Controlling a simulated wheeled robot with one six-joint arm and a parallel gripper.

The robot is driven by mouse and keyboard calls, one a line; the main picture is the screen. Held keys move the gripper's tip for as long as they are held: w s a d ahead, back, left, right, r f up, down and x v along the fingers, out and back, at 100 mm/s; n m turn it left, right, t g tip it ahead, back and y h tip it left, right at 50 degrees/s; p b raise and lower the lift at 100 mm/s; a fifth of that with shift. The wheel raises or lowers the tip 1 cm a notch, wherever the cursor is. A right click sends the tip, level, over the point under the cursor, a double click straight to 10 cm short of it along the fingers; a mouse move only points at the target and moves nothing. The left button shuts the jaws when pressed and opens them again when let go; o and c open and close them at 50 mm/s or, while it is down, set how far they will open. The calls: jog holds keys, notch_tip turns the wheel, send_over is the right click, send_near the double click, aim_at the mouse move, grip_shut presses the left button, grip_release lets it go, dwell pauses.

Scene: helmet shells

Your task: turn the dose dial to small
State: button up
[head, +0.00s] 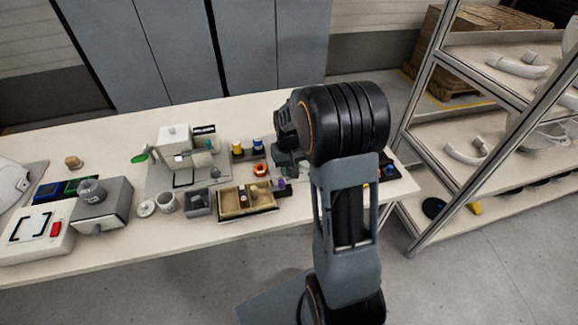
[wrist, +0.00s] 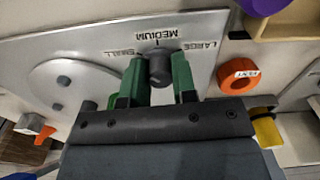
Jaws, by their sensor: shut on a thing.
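The dose dial (wrist: 160,72) is a dark round knob on a light grey plate (wrist: 105,50) in the wrist view. The words SMALL, MEDIUM and LARGE appear upside down around it, SMALL to the left and LARGE to the right. A thin dark mark stands between the knob and MEDIUM; I cannot tell whether it belongs to the knob or the plate. My gripper (wrist: 159,66) has its green fingers on either side of the knob and is shut on it. In the head view my arm covers the dial and the fingertips.
An orange ring (wrist: 239,76) with a white label lies right of the dial; it also shows in the head view (head: 261,169). A grey disc (wrist: 75,85) is on the plate's left. A divided tan tray (head: 228,204) stands near the table's front edge. Shelves (head: 440,140) stand at right.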

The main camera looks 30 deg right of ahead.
aim_at(289, 167)
jog(key=shift+n, duration=1)
jog(key=o, duration=0.9)
notch_tip(289, 167, up, 14)
jog(key=shift+f+p, duration=0.1)
jog(key=shift+p, duration=0.55)
